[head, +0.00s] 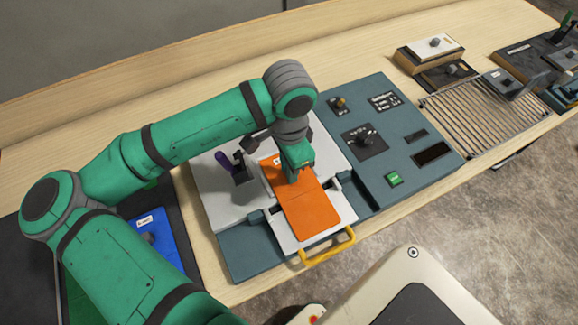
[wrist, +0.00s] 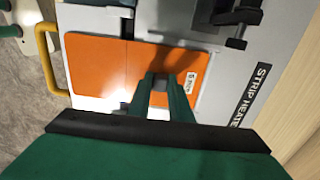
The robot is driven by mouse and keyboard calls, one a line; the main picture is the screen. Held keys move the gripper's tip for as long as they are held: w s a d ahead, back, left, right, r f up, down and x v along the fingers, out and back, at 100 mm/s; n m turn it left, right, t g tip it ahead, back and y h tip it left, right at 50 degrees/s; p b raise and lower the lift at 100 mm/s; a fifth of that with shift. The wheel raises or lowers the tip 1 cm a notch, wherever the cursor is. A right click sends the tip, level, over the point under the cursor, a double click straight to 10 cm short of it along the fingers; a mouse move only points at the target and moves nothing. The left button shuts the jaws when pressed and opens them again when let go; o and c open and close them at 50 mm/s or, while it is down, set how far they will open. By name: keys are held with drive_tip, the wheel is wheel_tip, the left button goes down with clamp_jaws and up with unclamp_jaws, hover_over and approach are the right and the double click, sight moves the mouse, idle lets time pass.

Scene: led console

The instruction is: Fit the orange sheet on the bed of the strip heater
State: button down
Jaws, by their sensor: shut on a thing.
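The orange sheet (head: 308,209) lies over the light grey bed of the strip heater (head: 212,180), lengthwise toward the yellow handle (head: 328,246). In the wrist view the orange sheet (wrist: 98,68) shows a crosswise line and a white label near one end. My gripper (head: 295,176) is over the sheet's rear half. In the wrist view my gripper (wrist: 160,84) is shut on a small dark grey knob on the sheet. The knob is mostly hidden by the fingers. I cannot tell whether the sheet rests fully on the bed.
A blue-grey control panel (head: 375,140) with knobs and a green switch is at the right. A wire rack (head: 485,112) lies further right. A blue sheet (head: 155,232) lies at the left, partly behind my arm.

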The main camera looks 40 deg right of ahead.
drive_tip(key=c, duration=1.5)
unclamp_jaws()
drive_tip(key=shift+c, duration=0.2)
wheel_tip(320, 180, up, 11)
